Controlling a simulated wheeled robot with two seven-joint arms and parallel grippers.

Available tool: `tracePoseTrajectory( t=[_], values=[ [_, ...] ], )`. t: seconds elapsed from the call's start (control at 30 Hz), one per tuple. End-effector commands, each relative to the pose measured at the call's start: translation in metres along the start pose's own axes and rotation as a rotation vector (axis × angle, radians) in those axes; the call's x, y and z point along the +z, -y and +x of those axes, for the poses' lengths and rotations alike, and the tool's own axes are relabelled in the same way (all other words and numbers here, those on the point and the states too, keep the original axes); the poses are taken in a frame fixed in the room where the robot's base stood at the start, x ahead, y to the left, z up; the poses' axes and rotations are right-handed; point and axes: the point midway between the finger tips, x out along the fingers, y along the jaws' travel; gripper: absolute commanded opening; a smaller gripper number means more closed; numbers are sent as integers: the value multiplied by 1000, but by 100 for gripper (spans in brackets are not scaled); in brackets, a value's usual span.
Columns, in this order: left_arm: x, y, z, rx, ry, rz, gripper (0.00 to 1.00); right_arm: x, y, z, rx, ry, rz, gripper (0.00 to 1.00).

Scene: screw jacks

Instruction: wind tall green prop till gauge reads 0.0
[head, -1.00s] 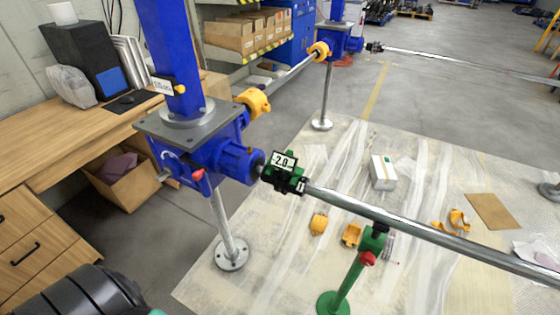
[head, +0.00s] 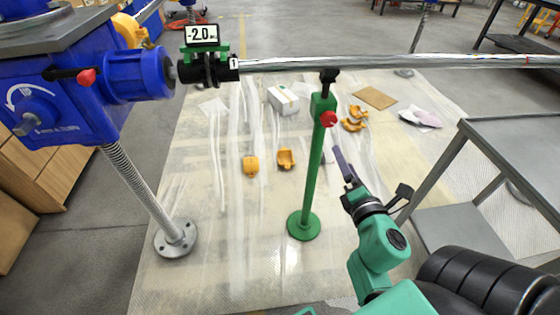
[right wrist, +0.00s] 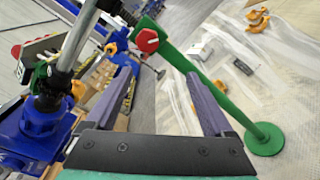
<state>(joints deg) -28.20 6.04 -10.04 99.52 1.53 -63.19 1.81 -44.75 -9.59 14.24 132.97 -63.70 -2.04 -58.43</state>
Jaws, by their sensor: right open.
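The tall green prop (head: 313,175) stands upright on a round base under the long metal shaft (head: 400,63). Its black head is at the shaft's underside; I cannot tell whether they touch. A red knob (head: 329,119) sits high on the prop. The gauge (head: 202,34) is on the shaft's left end and seems to read -2.0. My right gripper (head: 338,155) is just right of the post, below the knob, pointing up, open and empty. In the right wrist view, the red knob (right wrist: 147,40) shows beyond and between the open fingers (right wrist: 160,80). My left gripper is out of view.
A grey metal table (head: 515,150) is at right. Yellow clamp halves (head: 286,158), a white box (head: 283,100) and a brown sheet (head: 375,97) lie on the plastic-covered floor.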

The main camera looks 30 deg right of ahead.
Motion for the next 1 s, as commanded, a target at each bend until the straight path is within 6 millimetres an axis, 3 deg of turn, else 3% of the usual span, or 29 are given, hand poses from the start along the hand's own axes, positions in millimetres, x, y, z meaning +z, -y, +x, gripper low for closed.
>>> tracePoseTrajectory(
  t=[0.13, 0.27, 0.37, 0.5, 0.7, 0.83, 1.0],
  values=[
    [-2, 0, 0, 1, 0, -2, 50, 16, -18, -4, 41, 44, -107, 87],
    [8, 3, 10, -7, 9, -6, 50, 19, -24, 8, 44, 42, -102, 87],
    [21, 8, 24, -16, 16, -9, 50, 21, -26, 25, 43, 43, -102, 87],
    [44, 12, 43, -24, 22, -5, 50, 22, -28, 62, 45, 43, -101, 87],
    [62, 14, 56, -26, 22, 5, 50, 23, -27, 113, 43, 43, -99, 87],
    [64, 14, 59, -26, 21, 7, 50, 22, -25, 133, 41, 41, -97, 87],
    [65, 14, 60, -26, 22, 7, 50, 21, -25, 140, 40, 41, -97, 87]
  ],
)
